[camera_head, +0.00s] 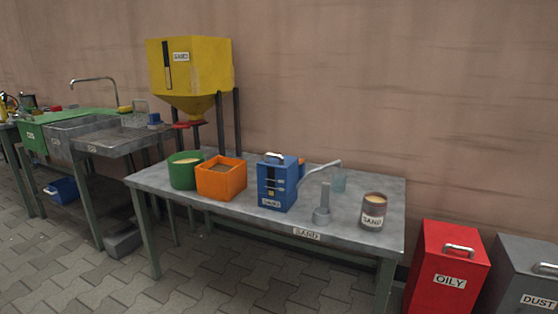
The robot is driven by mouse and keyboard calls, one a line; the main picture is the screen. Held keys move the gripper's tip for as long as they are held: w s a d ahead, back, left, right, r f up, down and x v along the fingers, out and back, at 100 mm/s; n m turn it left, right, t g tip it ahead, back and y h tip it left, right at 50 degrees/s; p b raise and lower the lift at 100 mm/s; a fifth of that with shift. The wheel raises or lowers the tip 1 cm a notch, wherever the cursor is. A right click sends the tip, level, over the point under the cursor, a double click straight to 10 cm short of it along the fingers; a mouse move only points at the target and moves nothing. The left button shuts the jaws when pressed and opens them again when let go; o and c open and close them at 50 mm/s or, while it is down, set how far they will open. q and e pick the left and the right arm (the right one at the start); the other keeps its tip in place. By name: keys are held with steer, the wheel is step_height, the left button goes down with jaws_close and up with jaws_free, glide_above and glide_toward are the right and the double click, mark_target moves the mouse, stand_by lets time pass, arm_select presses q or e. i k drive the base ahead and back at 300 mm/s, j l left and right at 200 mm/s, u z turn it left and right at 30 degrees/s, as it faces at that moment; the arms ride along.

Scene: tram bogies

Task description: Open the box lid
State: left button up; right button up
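A red box (436,268) with an OILY label stands on the floor at the lower right. Its lid (459,249) is closed and has a light metal handle. A grey box (515,282) labelled DUST stands to its right, cut by the picture edge. Its lid also looks closed and has a handle. A blue box-like container (277,184) with a handle on top stands on the table. I cannot tell which box the task means. Neither of my grippers is in view.
A yellow hopper (195,72) stands behind. A sink (105,140) is at left. Paved floor in front is clear.

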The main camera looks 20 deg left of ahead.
mark_target(278, 156)
steer(key=i+j+u, duration=0.4)
steer(key=i+u, duration=0.4)
steer(key=i+j, duration=0.05)
steer(key=i, duration=0.05)
